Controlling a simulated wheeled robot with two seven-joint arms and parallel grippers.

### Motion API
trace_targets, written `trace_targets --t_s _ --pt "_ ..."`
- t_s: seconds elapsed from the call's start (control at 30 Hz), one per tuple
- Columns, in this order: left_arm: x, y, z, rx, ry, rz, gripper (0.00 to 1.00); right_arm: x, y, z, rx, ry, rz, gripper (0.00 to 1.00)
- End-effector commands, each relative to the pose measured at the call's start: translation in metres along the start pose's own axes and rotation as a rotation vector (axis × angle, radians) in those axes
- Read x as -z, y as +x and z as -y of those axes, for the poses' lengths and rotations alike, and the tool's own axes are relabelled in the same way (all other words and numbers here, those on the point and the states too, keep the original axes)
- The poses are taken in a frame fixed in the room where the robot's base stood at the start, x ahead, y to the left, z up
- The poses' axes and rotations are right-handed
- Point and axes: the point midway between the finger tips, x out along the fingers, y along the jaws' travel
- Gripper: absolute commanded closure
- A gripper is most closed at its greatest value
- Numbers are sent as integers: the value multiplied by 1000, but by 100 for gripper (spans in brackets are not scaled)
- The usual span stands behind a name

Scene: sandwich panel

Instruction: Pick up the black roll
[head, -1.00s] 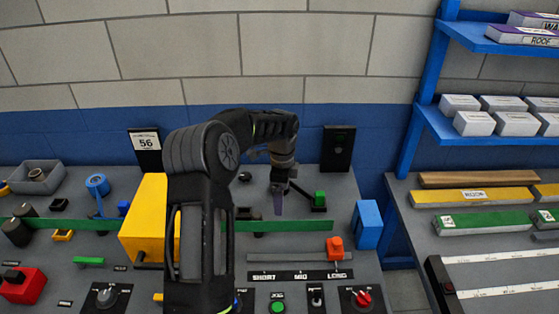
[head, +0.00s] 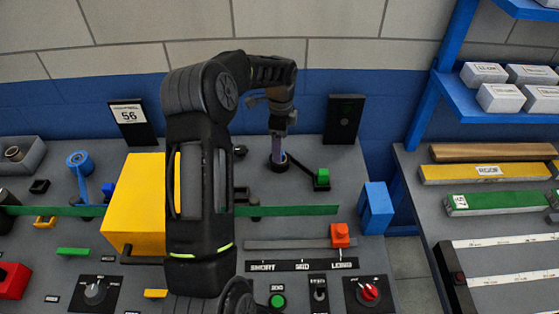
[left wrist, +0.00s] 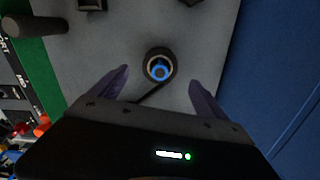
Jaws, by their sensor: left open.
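The black roll (left wrist: 160,51) stands on the grey bench with its round end facing up. It has a tan inner ring and a blue centre in the left wrist view. In the head view the roll (head: 279,168) shows just under my left gripper (head: 278,150). The left gripper (left wrist: 160,77) is open and points down, its two purple fingers apart on either side of the roll in the wrist picture. Whether the fingertips are level with the roll or still above it is hard to tell. My right gripper is not in view.
A black panel (head: 343,120) stands behind to the right. A yellow box (head: 135,205) stands to the left, and a blue block (head: 376,208) to the right. A green strip (head: 300,211) crosses in front.

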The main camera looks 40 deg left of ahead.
Motion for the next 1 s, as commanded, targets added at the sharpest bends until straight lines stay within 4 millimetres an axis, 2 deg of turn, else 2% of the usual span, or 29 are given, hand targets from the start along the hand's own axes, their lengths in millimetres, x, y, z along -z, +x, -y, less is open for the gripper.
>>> trace_targets --t_s 0.1,0.43,0.77,1.0 --pt "0 10 0 1 0 0 14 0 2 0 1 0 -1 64" --pt "-1 14 0 1 -1 0 14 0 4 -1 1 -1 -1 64" --pt "-4 59 0 0 0 0 14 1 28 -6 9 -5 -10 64" --pt "-4 62 0 1 0 0 14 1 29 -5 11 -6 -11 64"
